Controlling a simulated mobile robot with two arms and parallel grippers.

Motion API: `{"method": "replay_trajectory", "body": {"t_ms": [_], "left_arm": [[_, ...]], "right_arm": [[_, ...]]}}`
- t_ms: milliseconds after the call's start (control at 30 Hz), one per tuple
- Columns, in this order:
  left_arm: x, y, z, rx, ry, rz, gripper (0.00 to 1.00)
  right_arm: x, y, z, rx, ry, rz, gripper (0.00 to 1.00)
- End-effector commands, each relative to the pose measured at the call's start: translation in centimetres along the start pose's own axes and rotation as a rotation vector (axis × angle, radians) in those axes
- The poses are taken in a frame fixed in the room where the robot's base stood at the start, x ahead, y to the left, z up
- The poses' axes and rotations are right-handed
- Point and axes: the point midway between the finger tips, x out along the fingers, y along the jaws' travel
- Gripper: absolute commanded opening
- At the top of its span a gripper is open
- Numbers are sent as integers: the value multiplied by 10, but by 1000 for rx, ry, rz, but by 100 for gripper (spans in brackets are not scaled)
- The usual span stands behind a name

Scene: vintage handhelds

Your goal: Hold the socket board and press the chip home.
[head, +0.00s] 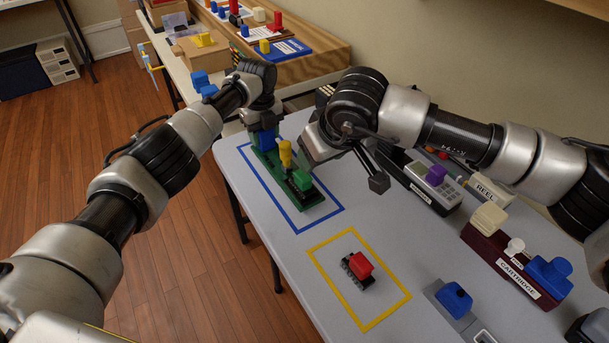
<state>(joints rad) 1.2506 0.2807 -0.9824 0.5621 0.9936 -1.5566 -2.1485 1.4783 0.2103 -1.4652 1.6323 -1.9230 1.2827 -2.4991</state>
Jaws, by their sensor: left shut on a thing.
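The green socket board (316,195) lies inside a blue outline on the grey table. It carries a blue block (264,139) at its far end, a yellow knob (286,153) and a green block (302,180). My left gripper (263,126) is shut on the blue block; its fingertips are partly hidden. A black chip with pins and a red top (360,264) lies inside a yellow outline, apart from the board. My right gripper (347,166) is open and empty above the table, just right of the board, its fingers wide apart.
To the right stand a grey keypad device with a purple knob (435,175), a maroon cartridge holder (485,244) and a grey block with a blue top (457,299). A side table with a wooden tray (325,62) stands behind.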

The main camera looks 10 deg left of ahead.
Motion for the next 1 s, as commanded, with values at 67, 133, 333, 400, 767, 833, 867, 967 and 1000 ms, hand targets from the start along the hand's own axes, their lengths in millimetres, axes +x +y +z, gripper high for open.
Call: {"method": "replay_trajectory", "body": {"t_ms": [67,133,333,400,767,833,867,967,1000], "left_arm": [[4,2,0,-2,3,5,0],[4,2,0,-2,3,5,0],[4,2,0,-2,3,5,0],[4,2,0,-2,3,5,0],[2,1,0,-1,1,2,76],[1,1,0,-1,1,2,76],[1,0,0,-1,1,2,76],[0,0,0,0,1,1,76],[-1,0,0,0,0,0,76]], "right_arm": [[0,0,0,0,0,0,56],[0,0,0,0,0,0,56],[0,0,0,0,0,0,56],[0,0,0,0,0,0,56],[0,0,0,0,0,0,56],[0,0,0,0,0,0,56],[0,0,0,0,0,0,56],[0,0,0,0,0,0,56],[0,0,0,0,0,0,56]]}}
